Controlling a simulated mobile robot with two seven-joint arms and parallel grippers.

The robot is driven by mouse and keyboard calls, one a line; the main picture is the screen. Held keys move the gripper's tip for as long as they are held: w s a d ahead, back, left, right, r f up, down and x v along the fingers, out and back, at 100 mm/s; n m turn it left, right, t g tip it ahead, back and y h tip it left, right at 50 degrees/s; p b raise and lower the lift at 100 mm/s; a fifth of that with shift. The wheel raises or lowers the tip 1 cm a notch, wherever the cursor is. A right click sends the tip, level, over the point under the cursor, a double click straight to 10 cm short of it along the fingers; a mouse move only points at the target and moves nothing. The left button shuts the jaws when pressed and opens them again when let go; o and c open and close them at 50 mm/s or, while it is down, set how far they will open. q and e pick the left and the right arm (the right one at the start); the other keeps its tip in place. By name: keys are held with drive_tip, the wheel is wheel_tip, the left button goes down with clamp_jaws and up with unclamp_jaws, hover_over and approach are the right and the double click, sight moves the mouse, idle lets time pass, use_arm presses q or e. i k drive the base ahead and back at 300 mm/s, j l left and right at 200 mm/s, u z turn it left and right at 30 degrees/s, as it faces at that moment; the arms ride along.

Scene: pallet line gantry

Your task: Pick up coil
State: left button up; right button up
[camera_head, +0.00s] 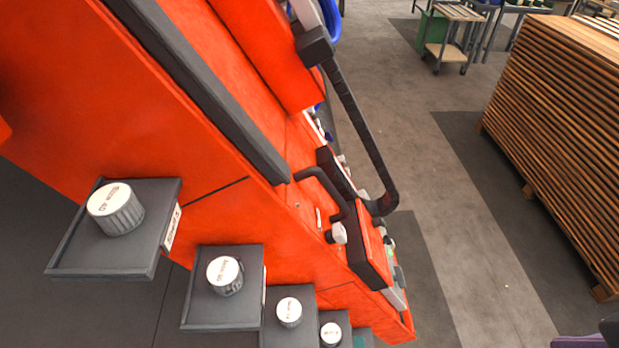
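Several short grey ribbed cylinders with white labelled tops, which look like the coils, stand upright on separate dark shelves on the side of an orange machine. The nearest coil (117,210) sits on the large left shelf (82,258). A second coil (225,275) sits on the shelf (213,316) to its right and lower. A third coil (289,312) and a fourth (331,334) stand further right, near the bottom edge. The print on their tops is too small to read surely. Neither of my grippers can be made out, and nothing touches the coils.
The orange machine (90,90) fills the left, with a black bent handle (358,125) and an orange control box (372,255) jutting out. A tall stack of wooden boards (560,110) stands at the right. Grey floor (440,150) between them is clear. A cart (452,40) stands behind.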

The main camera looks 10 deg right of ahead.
sight(289, 311)
drive_tip(key=k+l+u, duration=0.2)
drive_tip(key=l+u, duration=0.4)
drive_tip(key=l, duration=0.15)
drive_tip(key=l+u, duration=0.3)
drive_tip(key=i+l+u, duration=0.15)
drive_tip(key=i+l, duration=0.1)
drive_tip(key=i, duration=0.1)
